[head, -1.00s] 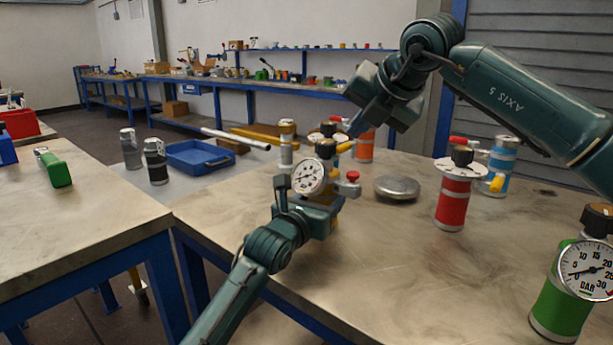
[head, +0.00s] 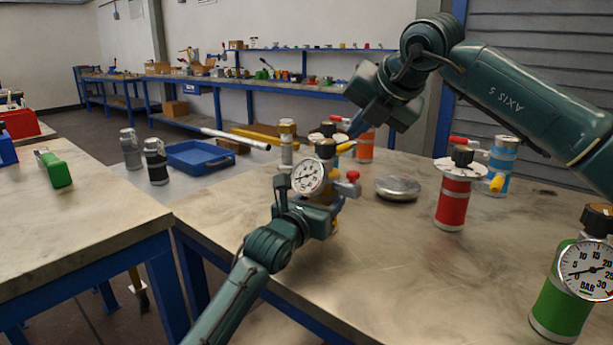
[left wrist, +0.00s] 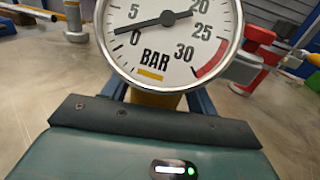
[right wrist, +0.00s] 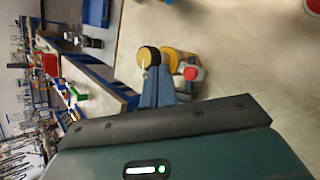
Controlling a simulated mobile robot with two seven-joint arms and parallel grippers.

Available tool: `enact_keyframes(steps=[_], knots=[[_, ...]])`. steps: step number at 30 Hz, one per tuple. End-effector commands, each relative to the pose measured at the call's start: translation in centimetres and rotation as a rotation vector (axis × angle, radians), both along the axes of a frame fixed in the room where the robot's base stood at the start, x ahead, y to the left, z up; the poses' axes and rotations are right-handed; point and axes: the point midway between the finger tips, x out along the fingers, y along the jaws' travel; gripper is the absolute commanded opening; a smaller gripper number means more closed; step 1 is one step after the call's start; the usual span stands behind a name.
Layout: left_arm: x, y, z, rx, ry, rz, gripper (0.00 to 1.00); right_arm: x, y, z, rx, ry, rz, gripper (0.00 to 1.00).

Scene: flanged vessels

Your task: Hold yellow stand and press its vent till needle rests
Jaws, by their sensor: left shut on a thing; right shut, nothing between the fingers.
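The yellow stand (head: 334,226) stands on the near table with a round gauge (head: 308,176) on its front and a black cap on top. A red vent button (head: 352,176) sticks up from its right side; it also shows in the right wrist view (right wrist: 192,73). My left gripper (head: 322,207) is shut on the stand, below the gauge. In the left wrist view the gauge dial (left wrist: 172,40) has its needle between 0 and 5 BAR. My right gripper (head: 354,128) is shut and empty, behind and above the stand. In the right wrist view its blue fingers (right wrist: 155,84) partly cover the stand.
A grey round lid (head: 397,188) lies right of the stand. A red vessel (head: 454,200), a blue vessel (head: 503,160) and a green gauged vessel (head: 562,300) stand farther right. The table's front middle is clear.

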Motion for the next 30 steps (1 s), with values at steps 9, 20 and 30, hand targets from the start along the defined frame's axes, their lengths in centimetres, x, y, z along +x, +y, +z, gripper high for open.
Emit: enact_keyframes(steps=[9,20,30], knots=[[0.0,0.0,0.0,0.000,0.000,0.000,0.15,0.0,0.0,0.0,0.000,0.000,0.000,0.00],[0.0,0.0,0.0,0.000,0.000,0.000,0.15,0.0,0.2,0.4,-0.007,0.005,-0.045,0.00],[0.0,0.0,0.0,0.000,0.001,0.000,0.15,-0.1,0.7,3.5,-0.007,0.005,-0.468,0.00]])
